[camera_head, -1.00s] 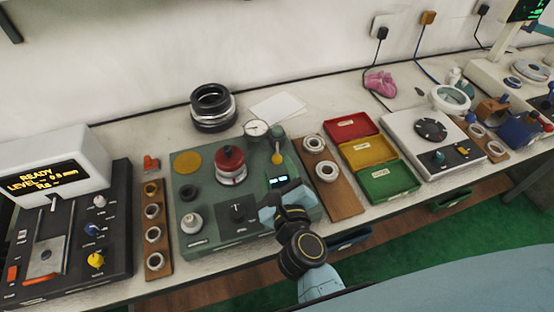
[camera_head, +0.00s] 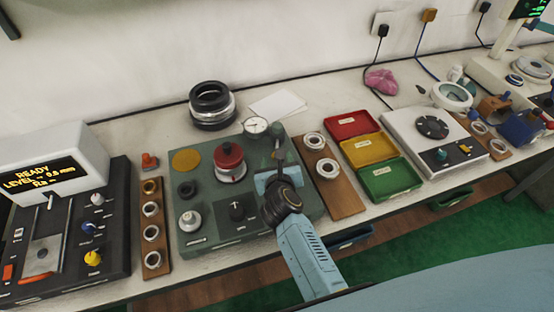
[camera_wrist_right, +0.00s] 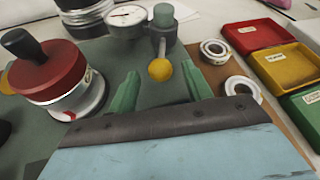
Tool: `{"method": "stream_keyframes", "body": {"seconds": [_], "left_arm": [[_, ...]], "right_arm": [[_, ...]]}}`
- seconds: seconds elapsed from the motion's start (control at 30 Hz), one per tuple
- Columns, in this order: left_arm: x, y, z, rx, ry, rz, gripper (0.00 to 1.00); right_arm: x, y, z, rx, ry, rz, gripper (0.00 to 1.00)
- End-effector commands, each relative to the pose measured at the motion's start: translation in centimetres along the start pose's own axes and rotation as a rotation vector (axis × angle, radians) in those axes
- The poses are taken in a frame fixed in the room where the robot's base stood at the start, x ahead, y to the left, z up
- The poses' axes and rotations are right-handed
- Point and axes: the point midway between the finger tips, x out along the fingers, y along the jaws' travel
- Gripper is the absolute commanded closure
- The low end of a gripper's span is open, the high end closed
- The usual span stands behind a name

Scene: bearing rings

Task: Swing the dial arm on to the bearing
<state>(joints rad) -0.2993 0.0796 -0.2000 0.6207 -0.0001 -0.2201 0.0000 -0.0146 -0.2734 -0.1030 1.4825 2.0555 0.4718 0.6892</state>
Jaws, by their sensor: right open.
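The dial gauge (camera_head: 256,126) has a white round face and stands at the back of the green test stand (camera_head: 207,213). In the right wrist view the dial gauge (camera_wrist_right: 127,16) joins a grey post with a green cap; a yellow ball knob (camera_wrist_right: 160,70) sticks out from the post toward me. The silver bearing (camera_head: 232,178) sits on the stand under a red weight with a black knob (camera_head: 229,155). The dial is behind and right of the bearing, apart from it. My right gripper (camera_head: 272,165) is open, its fingertips on either side of the yellow knob, apart from it. My left gripper is out of view.
A wooden board (camera_head: 338,189) with bearing rings lies right of the stand, then red, yellow and green trays (camera_head: 376,196). Another ring board (camera_head: 154,265) is left. Stacked large rings (camera_head: 212,106) stand behind. The red weight rises close left of my right gripper.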

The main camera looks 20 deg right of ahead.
Motion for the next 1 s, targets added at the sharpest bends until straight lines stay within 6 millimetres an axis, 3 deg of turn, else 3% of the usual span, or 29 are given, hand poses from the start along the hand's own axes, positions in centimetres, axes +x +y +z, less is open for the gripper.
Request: {"method": "stream_keyframes", "body": {"seconds": [0.2, 0.5, 0.87, 1.0], "left_arm": [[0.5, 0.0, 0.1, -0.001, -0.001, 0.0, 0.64], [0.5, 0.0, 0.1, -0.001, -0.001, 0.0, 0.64], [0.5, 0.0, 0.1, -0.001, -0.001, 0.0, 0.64], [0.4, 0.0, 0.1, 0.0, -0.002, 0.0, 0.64]], "right_arm": [[1.7, 0.0, 0.0, 0.0, -0.001, 0.0, 0.5], [1.8, 0.0, 0.0, -0.001, 0.0, 0.0, 0.52], [1.8, 0.0, 0.0, -0.001, 0.0, 0.0, 0.99], [1.8, 0.0, 0.0, -0.001, 0.0, 0.0, 1.0]]}}
